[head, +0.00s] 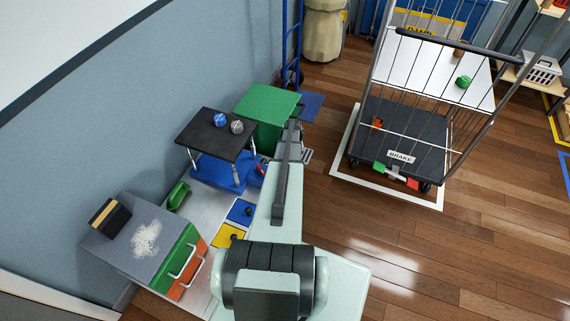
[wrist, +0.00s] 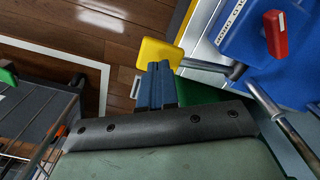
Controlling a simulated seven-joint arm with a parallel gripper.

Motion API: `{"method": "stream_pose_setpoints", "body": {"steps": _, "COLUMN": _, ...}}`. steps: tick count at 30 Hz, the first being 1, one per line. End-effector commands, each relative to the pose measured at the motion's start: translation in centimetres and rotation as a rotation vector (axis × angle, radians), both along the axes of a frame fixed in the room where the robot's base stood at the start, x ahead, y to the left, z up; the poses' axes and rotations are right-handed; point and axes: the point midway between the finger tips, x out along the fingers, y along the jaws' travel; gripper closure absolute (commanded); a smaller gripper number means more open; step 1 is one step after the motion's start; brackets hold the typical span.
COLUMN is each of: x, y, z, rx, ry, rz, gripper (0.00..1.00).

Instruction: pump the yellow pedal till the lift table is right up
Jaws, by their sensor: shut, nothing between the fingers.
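The lift table has a black top (head: 208,130) standing clear above its blue base (head: 228,176) on metal struts. A blue ball (head: 220,119) and a grey ball (head: 237,127) sit on the top. The yellow pedal (wrist: 158,53) shows in the wrist view on a grey bar running to the blue body (wrist: 245,30), which carries a red lever (wrist: 275,33). My gripper (wrist: 157,70) is shut and empty, its blue fingertips right at the pedal's near edge. I cannot tell if they touch. In the head view my arm hides the pedal.
A green box (head: 266,104) stands behind the lift table by the wall. A cabinet (head: 145,245) with a black-and-tan block and white powder on top is at the left. A wire cart (head: 400,140) labelled BRAKE stands at the right. The wooden floor between is clear.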

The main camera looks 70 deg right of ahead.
Motion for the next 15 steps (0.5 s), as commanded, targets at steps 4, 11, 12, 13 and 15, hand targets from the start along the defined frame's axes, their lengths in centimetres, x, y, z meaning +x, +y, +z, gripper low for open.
{"method": "stream_pose_setpoints", "body": {"steps": 4, "x": 0.0, "y": 0.0, "z": 0.0, "rx": 0.000, "ry": 0.000, "rz": 0.000, "gripper": 1.00}}
{"method": "stream_pose_setpoints", "body": {"steps": 11, "x": 0.0, "y": 0.0, "z": 1.0, "rx": -0.001, "ry": -0.001, "rz": 0.000, "gripper": 1.00}}
{"method": "stream_pose_setpoints", "body": {"steps": 12, "x": 0.0, "y": 0.0, "z": 1.3, "rx": -0.002, "ry": -0.001, "rz": 0.000, "gripper": 1.00}}
{"method": "stream_pose_setpoints", "body": {"steps": 13, "x": 0.0, "y": 0.0, "z": 1.5, "rx": -0.002, "ry": -0.001, "rz": 0.000, "gripper": 1.00}}
{"method": "stream_pose_setpoints", "body": {"steps": 15, "x": 0.0, "y": 0.0, "z": 2.1, "rx": -0.001, "ry": -0.001, "rz": 0.000, "gripper": 1.00}}
